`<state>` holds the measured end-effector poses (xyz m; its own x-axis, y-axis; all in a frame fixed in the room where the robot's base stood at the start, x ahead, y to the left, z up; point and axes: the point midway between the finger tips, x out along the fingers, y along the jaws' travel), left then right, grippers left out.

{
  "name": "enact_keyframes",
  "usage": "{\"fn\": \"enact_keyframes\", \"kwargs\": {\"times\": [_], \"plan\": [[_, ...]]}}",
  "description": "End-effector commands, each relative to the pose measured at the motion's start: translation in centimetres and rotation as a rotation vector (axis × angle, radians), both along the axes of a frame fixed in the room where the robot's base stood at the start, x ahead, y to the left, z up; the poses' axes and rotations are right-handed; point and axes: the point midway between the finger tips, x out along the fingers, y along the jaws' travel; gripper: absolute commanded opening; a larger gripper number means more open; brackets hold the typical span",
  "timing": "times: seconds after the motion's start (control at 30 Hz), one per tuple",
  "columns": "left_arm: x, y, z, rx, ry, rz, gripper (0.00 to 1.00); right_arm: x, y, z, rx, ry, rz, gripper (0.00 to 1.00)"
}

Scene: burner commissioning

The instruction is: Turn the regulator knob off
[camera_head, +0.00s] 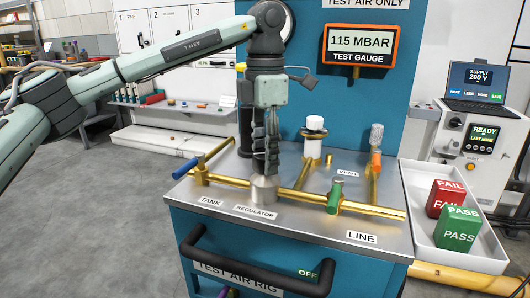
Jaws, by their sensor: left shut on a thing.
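My left gripper (266,170) comes down from above onto the regulator on the bench top. Its dark fingers are shut on the regulator knob, which they mostly hide. The silver regulator body (264,189) shows just below the fingertips, on the brass pipe (225,181), behind the REGULATOR label (255,212). The knob's marking and angle cannot be made out. The test gauge (359,52) on the blue back panel reads 115 MBAR. My right gripper is not in view.
A blue-handled valve (188,167) is left of the regulator, a green-handled one (336,193) right. An orange-handled valve (376,160) and white-capped fitting (315,124) stand behind. A white tray (421,219) with FAIL and PASS blocks is at right. A black handle (262,281) runs along the front.

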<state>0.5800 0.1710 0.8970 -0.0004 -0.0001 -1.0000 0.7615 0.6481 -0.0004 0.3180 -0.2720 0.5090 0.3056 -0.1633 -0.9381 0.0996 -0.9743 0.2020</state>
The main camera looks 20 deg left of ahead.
Motion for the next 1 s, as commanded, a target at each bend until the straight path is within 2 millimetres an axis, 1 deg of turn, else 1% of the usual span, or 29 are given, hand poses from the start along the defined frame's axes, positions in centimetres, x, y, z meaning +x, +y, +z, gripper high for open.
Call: {"fn": "enact_keyframes", "kwargs": {"times": [0.23,0.43,0.7,1.0], "plan": [[0.0,-0.1,0.0,-0.001,-0.001,0.234,0.13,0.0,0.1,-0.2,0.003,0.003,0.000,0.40],[0.0,-0.1,0.0,-0.001,0.000,0.424,0.13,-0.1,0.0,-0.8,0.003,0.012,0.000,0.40],[0.0,-0.1,0.0,-0.002,0.000,0.677,0.13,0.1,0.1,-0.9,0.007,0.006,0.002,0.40],[0.0,0.0,0.1,-0.002,0.000,0.907,0.13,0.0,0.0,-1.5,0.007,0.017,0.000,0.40]]}}
